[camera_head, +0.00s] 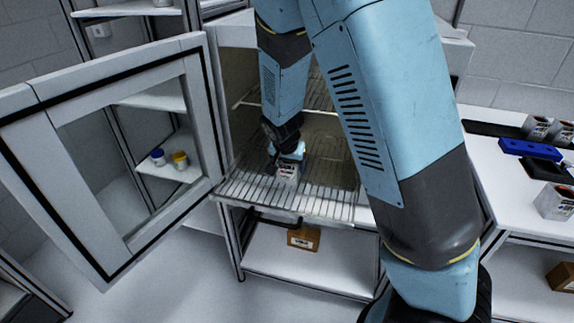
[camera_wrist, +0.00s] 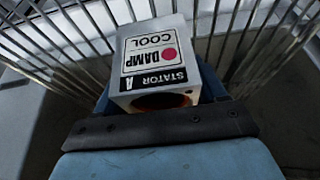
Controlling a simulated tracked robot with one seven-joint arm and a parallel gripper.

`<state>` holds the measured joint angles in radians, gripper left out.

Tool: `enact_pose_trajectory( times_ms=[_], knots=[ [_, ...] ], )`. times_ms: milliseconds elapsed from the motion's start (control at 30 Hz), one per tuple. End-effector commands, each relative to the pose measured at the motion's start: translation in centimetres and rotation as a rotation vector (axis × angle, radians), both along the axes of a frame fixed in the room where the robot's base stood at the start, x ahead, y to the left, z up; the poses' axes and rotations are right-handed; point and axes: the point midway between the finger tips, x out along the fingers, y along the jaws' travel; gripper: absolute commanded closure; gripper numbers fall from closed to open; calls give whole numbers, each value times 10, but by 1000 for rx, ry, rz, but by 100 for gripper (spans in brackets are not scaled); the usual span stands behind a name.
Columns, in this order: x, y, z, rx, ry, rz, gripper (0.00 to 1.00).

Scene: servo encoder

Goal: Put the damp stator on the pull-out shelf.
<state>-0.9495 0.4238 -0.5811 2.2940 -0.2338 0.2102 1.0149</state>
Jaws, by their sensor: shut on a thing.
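The damp stator (camera_wrist: 155,62) is a small grey-white block. In the wrist view its label reads "DAMP COOL" and "STATOR A" upside down, with a red dot. My gripper (camera_wrist: 155,115) is shut on it. In the head view the stator (camera_head: 287,171) is at the end of my arm, over the wire pull-out shelf (camera_head: 325,204) at the mouth of the open cabinet. The shelf's bars also show behind the stator in the wrist view (camera_wrist: 250,35). I cannot tell whether the stator touches the bars. My arm hides part of the shelf's right side.
The cabinet's windowed door (camera_head: 140,235) stands open at the left. A brown box (camera_head: 304,238) sits on the lower shelf. A side bench (camera_head: 500,180) at the right holds several labelled blocks and a blue tray (camera_head: 530,148).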

Motion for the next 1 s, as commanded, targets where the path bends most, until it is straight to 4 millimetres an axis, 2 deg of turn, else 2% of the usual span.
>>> enact_pose_trajectory(
  times_ms=[100,133,367,400,733,867,1000],
  knots=[
    [0,0,-2,0,0,0,86],
    [0,0,-2,-1,0,1,29],
    [0,0,-2,0,0,1,7],
    [0,0,-2,0,0,1,4],
    [-1,1,2,1,-1,3,4],
    [-6,4,14,1,-1,5,4],
    [-13,7,34,2,-2,7,4]
  ],
)
